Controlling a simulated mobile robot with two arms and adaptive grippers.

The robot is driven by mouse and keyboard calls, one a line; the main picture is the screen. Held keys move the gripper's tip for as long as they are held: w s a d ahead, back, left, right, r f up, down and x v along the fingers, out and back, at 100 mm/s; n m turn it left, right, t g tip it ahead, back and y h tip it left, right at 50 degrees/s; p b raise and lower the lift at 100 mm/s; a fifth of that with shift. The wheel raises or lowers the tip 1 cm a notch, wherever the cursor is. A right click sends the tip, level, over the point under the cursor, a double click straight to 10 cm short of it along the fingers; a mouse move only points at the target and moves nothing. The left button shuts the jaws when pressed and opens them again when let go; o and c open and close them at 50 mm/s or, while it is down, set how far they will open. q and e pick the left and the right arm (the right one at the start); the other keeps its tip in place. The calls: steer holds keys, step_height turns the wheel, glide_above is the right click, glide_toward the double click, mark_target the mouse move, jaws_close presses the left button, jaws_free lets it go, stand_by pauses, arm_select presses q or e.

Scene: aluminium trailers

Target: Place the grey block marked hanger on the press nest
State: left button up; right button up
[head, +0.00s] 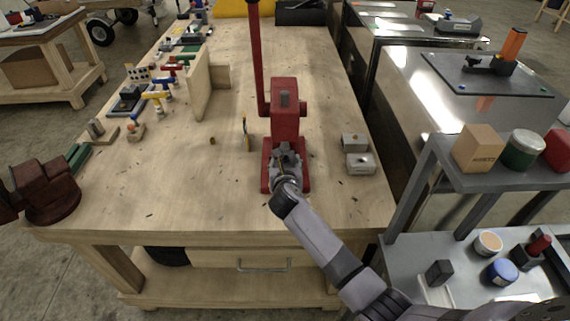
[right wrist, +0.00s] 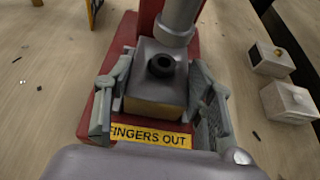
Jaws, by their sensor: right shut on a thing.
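The red press (head: 284,110) stands on the wooden bench, and its red base also shows in the right wrist view (right wrist: 102,112). My right gripper (head: 286,163) is at the front of the press; in the right wrist view (right wrist: 160,98) its fingers are on both sides of a grey block (right wrist: 146,52). The gripper is shut on this block, which has a dark round hole on top and a tan front face. No hanger marking is readable. The block is over the press base, close to the ram (right wrist: 180,20). The nest is hidden; I cannot tell whether the block touches it. My left gripper is out of view.
A yellow "FINGERS OUT" label (right wrist: 150,135) is on the press base. Two other grey blocks (head: 354,142) (head: 360,163) lie right of the press. A wooden upright panel (head: 203,85) stands left of it.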

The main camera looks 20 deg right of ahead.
steer(key=shift+w+f, duration=0.1)
steer(key=shift+f, duration=0.05)
steer(key=shift+f, duration=0.15)
steer(key=o, duration=1.4)
steer(key=shift+f, duration=0.3)
steer(key=shift+o, duration=0.2)
steer(key=shift+r, duration=0.25)
steer(key=shift+s+r, duration=0.15)
steer(key=shift+s, duration=0.2)
steer(key=v, duration=1.1)
steer(key=shift+s+a+r, duration=0.2)
